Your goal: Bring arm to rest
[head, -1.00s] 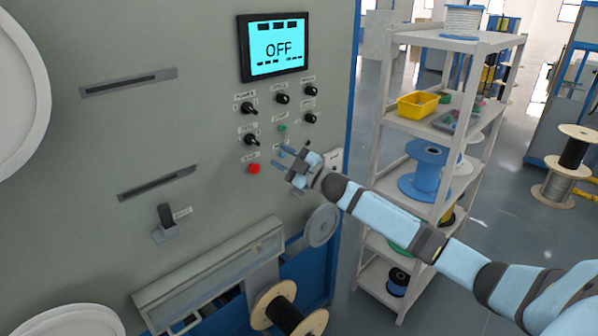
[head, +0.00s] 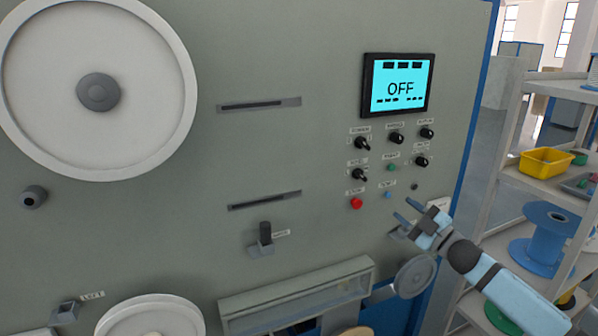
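My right arm (head: 509,291) comes in from the lower right in the head view. My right gripper (head: 406,211) is in front of the machine's control panel, just right of and below the red button (head: 356,203) and the blue button (head: 388,194). Its two fingers are apart with nothing between them. I cannot tell exactly how far the fingertips are from the panel. The machine's screen (head: 400,86) reads OFF. My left gripper is not in view.
The grey machine front (head: 250,150) carries a large white wheel (head: 150,60), several black knobs and a lever (head: 265,233). A shelf rack stands at the right with a yellow bin (head: 546,163) and a blue spool (head: 543,234), close beside my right arm.

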